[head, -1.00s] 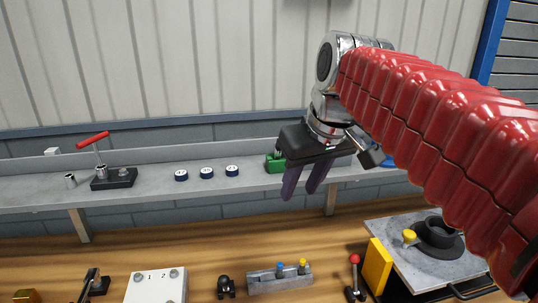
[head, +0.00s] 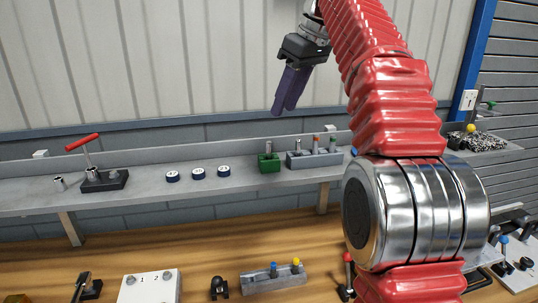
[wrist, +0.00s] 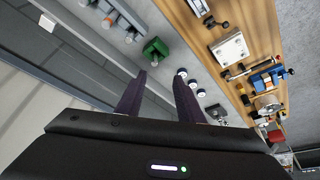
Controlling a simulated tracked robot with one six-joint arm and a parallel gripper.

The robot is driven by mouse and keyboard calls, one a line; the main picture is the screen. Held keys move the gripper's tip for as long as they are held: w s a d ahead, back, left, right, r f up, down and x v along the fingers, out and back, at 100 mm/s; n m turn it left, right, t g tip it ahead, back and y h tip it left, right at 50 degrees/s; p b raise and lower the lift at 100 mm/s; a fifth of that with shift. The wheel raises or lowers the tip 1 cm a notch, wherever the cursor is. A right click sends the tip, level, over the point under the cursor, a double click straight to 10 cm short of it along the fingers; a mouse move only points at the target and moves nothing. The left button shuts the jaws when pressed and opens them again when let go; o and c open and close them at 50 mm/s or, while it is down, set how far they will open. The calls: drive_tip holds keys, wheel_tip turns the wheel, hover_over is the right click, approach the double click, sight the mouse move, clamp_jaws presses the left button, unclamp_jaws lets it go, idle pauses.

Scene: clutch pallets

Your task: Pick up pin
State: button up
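My gripper (head: 284,110) hangs high in front of the wall, above the shelf, with its two dark purple fingers pointing down. In the wrist view the fingers (wrist: 158,84) stand apart with nothing between them. Several things look like pins, and I cannot tell which is meant. A grey block (head: 262,286) on the bench holds a blue-topped pin (head: 273,267) and a yellow-topped pin (head: 296,263). A grey rack (head: 313,160) on the shelf holds several upright pins. A green block (head: 269,164) beside it holds one metal pin (head: 268,147).
The shelf (head: 140,196) also carries several dark-rimmed round pieces (head: 198,173) and a black fixture with a red lever (head: 81,142). On the bench stand a white plate marked 1 and 2 (head: 153,288) and a small black piece (head: 219,288).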

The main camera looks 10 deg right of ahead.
sight(269, 142)
drive_tip(key=shift+w+d+n, duration=0.4)
drive_tip(key=shift+w+n, duration=0.1)
drive_tip(key=shift+w, duration=0.1)
drive_tip(key=shift+x, duration=4.2)
drive_tip(key=shift+a, duration=0.15)
drive_tip(key=shift+x, duration=2.6)
drive_tip(key=shift+w, duration=0.1)
drive_tip(key=shift+c, duration=0.2)
clamp_jaws()
